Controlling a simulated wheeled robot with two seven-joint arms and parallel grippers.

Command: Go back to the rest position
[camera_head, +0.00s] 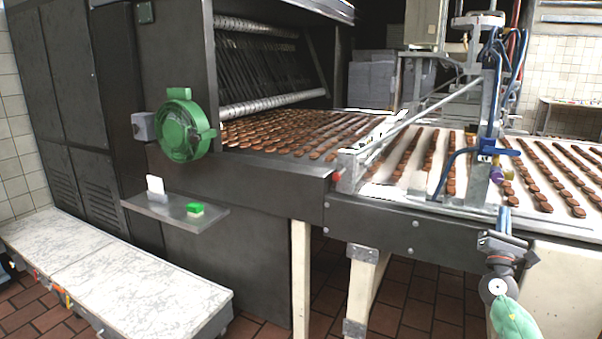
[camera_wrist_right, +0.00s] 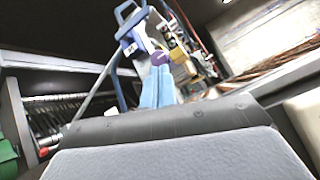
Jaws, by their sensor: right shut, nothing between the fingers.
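My right gripper (camera_head: 504,213) is at the lower right of the head view, in front of the conveyor's side. Its two pale blue fingers point up and lie together, with nothing seen between them. In the right wrist view the fingers (camera_wrist_right: 158,88) also lie side by side, pointing toward the conveyor frame. A small purple knob (camera_head: 496,174) is just above the fingertips in the head view; whether they touch cannot be told. My left gripper is not in view.
A conveyor (camera_head: 400,190) carries rows of brown biscuits. A metal frame with a blue bracket (camera_head: 455,158) stands over it. A small shelf (camera_head: 160,208) holds a white card (camera_head: 155,186) and a green block (camera_head: 195,209). A low bench (camera_head: 130,290) is at left. Tiled floor shows below.

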